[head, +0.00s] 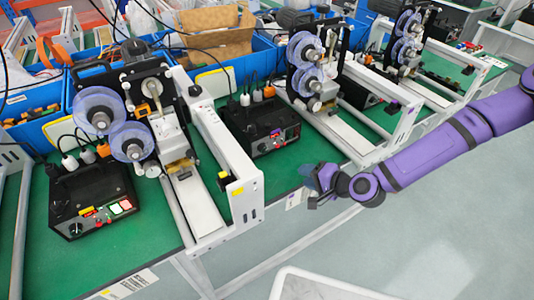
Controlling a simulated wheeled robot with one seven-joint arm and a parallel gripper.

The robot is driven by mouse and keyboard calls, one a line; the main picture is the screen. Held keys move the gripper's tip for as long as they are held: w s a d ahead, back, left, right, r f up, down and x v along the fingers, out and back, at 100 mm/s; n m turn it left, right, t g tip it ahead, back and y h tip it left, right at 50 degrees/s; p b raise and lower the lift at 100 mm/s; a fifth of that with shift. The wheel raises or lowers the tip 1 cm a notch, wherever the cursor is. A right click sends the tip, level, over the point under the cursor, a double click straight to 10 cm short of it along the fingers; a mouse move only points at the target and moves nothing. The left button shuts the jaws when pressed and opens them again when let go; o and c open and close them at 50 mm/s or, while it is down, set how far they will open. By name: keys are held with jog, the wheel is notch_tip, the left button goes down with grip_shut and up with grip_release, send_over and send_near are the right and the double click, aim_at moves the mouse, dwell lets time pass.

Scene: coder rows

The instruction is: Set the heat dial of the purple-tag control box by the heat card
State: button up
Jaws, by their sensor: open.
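The middle black control box (262,124) sits on the green bench, with what looks like a small purple tag, a dial and red marks on its front. The tag and the dial's setting are too small to read. Another black control box (92,198) stands at the left with a dial, a red label and lit buttons. A yellow-edged white card (213,83) stands behind the machines; I cannot tell if it is the heat card. My gripper (311,197) is open and empty by the bench's front edge, right of and below the middle box, apart from it.
Coder machines with clear reels (130,140) stand in a row on the bench. White rail frames (228,150) stick out toward the front between the boxes. Blue bins (85,85) line the back.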

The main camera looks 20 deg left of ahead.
jog(key=n, duration=0.1)
jog(key=n+t+y, duration=0.2)
jog(key=n, duration=0.2)
send_near(265, 151)
jog(key=x, duration=0.8)
jog(key=shift+w+a, duration=0.2)
jog(key=shift+a, duration=0.2)
jog(key=shift+c, duration=0.2)
jog(key=c, duration=0.6)
